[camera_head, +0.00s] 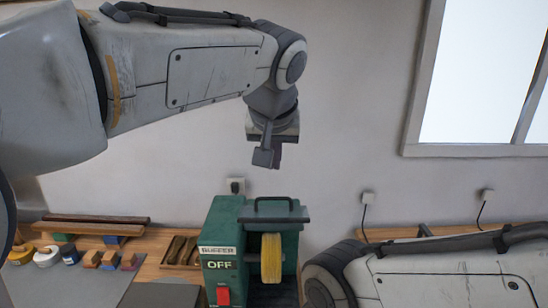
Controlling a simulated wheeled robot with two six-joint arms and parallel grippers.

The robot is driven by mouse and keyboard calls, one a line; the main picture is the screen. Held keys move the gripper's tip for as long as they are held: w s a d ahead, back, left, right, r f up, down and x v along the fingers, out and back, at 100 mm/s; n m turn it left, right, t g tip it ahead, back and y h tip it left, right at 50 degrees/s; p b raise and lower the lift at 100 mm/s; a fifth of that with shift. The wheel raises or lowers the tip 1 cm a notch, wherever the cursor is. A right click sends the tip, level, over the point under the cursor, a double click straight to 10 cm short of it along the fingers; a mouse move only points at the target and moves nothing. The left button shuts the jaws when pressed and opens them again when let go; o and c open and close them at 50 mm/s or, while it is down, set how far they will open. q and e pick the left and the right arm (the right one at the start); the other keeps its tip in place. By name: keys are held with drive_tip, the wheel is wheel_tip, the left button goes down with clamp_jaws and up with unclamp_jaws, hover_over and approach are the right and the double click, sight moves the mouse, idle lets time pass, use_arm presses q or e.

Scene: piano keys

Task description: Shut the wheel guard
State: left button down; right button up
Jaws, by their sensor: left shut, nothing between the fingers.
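A green buffer machine (224,240) stands on the bench, with a red switch and an "OFF" label on its front. Its yellow wheel (271,258) shows uncovered at the front. The wheel guard (275,219), with a black bar handle, sits at the top of the machine above the wheel. The wheel's front face is exposed below the guard. My left gripper (266,158) is shut and empty, pointing down in the air above the guard and not touching it. My right arm comes in at the lower right, but its gripper is out of view.
On the bench at left are several small pots (47,257), coloured blocks (110,259), a dark wooden bar (88,228) and a wooden tray (181,251). The air around my left gripper is clear.

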use_arm(q)
wheel_tip(320, 180, up, 2)
drive_tip(key=w, duration=0.1)
drive_tip(key=p, duration=0.4)
hover_over(273, 198)
drive_tip(key=w, duration=0.2)
wheel_tip(273, 198, down, 7)
drive_tip(key=f, duration=0.1)
drive_tip(key=s+f, duration=0.1)
drive_tip(key=shift+s+f, duration=0.6)
drive_tip(key=shift+f, duration=0.15)
use_arm(e)
drive_tip(key=shift+r, duration=2.65)
drive_tip(key=shift+f, duration=0.1)
